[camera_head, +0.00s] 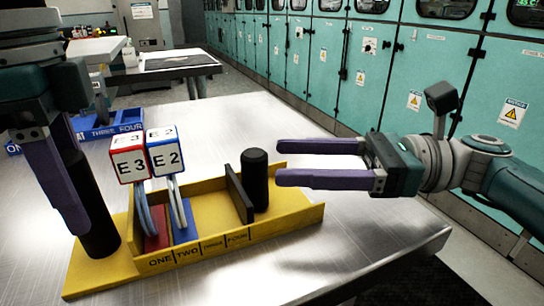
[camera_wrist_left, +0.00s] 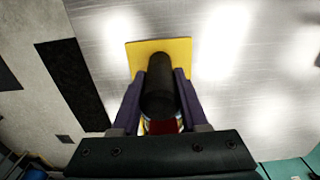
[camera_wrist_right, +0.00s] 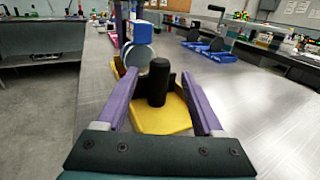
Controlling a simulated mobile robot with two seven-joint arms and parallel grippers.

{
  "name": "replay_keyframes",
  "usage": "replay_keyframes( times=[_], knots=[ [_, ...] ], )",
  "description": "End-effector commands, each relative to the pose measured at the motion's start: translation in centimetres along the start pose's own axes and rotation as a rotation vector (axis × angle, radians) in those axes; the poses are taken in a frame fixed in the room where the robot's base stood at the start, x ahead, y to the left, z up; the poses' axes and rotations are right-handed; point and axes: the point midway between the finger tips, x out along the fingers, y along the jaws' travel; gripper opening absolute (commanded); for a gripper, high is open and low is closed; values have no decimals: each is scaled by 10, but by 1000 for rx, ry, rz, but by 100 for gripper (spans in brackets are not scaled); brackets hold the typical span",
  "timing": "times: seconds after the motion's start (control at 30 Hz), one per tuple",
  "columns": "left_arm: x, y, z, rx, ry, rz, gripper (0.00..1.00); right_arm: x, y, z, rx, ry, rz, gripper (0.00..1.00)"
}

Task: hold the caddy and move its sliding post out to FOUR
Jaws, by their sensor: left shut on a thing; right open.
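The yellow caddy (camera_head: 110,273) lies on the metal table, labelled ONE, TWO, THREE, FOUR along its front. My left gripper (camera_head: 75,225) is shut on the upright black handle (camera_head: 98,215) at the caddy's left end; the handle also shows between its fingers in the left wrist view (camera_wrist_left: 160,90). The sliding post (camera_head: 255,183), black with a dark upright plate (camera_head: 238,192) on its left, stands near the FOUR label. My right gripper (camera_head: 278,163) is open, its fingertips just right of the post. In the right wrist view the post (camera_wrist_right: 157,80) appears between the open fingers.
Red-framed E3 (camera_head: 129,162) and blue-framed E2 (camera_head: 166,151) modules stand in the caddy's left part. A blue caddy (camera_head: 108,122) lies behind at the left. The table right of the yellow caddy is clear up to its edge. Teal cabinets (camera_head: 345,80) line the back.

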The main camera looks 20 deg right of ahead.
Motion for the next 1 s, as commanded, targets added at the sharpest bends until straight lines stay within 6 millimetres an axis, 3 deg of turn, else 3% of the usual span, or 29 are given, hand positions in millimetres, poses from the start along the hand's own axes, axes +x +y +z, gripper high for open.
replay_keyframes(
  times=[0.2,0.4,0.87,0.9,1.0],
  knots=[
    [0,0,0,0,-2,0,0,-50,0,-1,2,4,-2,69],
    [0,0,0,0,-2,0,0,-77,0,0,1,1,-1,69],
    [1,0,0,0,-1,0,0,-82,0,0,0,-1,0,69],
    [1,0,0,0,-1,0,48,-82,0,0,0,-1,0,69],
    [0,0,0,0,-1,0,59,-82,0,0,0,-1,0,69]
  ],
)
